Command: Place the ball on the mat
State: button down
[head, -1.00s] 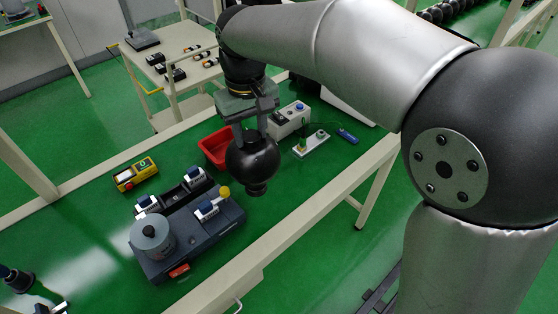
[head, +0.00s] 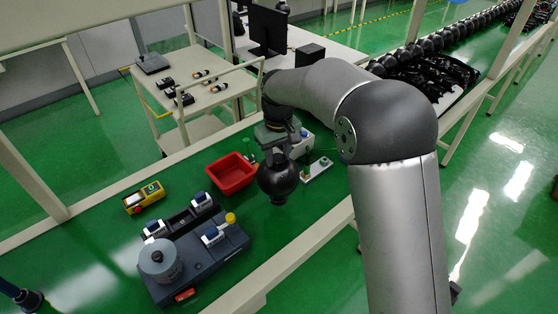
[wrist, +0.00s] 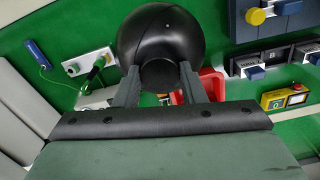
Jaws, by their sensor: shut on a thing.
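The ball (head: 277,183) is a glossy black sphere with a short black stub on its underside. My gripper (head: 275,155) is shut on it from above, and the ball hangs below. In the wrist view the two fingers (wrist: 158,82) grip a dark round neck of the ball (wrist: 160,35). The bench top is covered by a green surface (head: 110,225), which I take as the mat; no separate mat shows. The ball is over this green surface, right of the red bin. I cannot tell how high it is.
A red bin (head: 231,174) stands just left of the ball. A dark grey fixture (head: 215,250) with a grey cylinder lies front left. A yellow control box (head: 144,198) is farther left. A white plate with a green knob (head: 318,169) lies to the right.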

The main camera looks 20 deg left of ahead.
jog(key=shift+w+f, duration=0.15)
jog(key=shift+w, duration=0.05)
jog(key=shift+w+f+p, duration=0.2)
jog(key=shift+f+p, duration=0.15)
jog(key=shift+f, duration=1.55)
jog(key=c, duration=0.9)
grip_release()
notch_tip(320, 180, up, 12)
jog(key=shift+d+r+b, duration=0.1)
jog(key=shift+b, duration=0.7)
